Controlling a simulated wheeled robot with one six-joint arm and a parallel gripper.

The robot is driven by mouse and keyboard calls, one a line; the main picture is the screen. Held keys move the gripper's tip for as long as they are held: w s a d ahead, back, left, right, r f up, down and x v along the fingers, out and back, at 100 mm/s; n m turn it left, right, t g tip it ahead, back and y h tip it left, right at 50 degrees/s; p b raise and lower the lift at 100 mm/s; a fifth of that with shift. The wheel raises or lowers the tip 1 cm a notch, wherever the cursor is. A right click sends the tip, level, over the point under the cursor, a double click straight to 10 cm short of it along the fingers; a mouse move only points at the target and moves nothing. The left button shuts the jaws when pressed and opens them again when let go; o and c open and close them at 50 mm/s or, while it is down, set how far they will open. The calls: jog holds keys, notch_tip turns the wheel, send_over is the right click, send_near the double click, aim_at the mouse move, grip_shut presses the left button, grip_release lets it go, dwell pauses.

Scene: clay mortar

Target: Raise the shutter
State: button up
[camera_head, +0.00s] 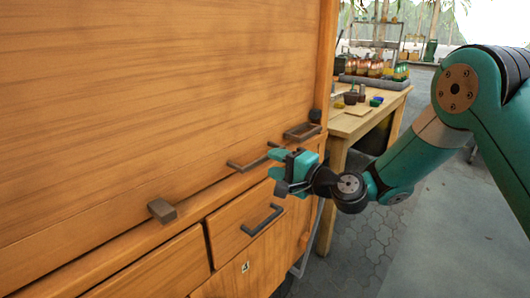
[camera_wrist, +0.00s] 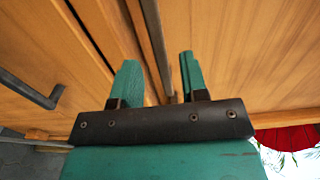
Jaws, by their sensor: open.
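The shutter (camera_head: 130,95) is a large wooden panel, down against the ledge of the wooden cabinet in the head view. A thin dark bar handle (camera_head: 240,167) sits low on it. My gripper (camera_head: 276,163) is open at the handle's right end, and its fingers partly hide that end. In the wrist view a long dark bar (camera_wrist: 153,35), which looks like this handle, runs between the two green fingers of my gripper (camera_wrist: 159,62). Gaps show on both sides of the bar, and whether a finger touches it I cannot tell.
Below the ledge are drawers, one with a dark handle (camera_head: 262,220). A dark block (camera_head: 162,210) and a dark rectangular fitting (camera_head: 302,131) sit along the ledge. A wooden table (camera_head: 352,124) with pots stands behind at right. Paved floor (camera_head: 370,245) lies open at right.

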aim_at(266, 159)
jog(key=shift+x, duration=2.05)
grip_shut()
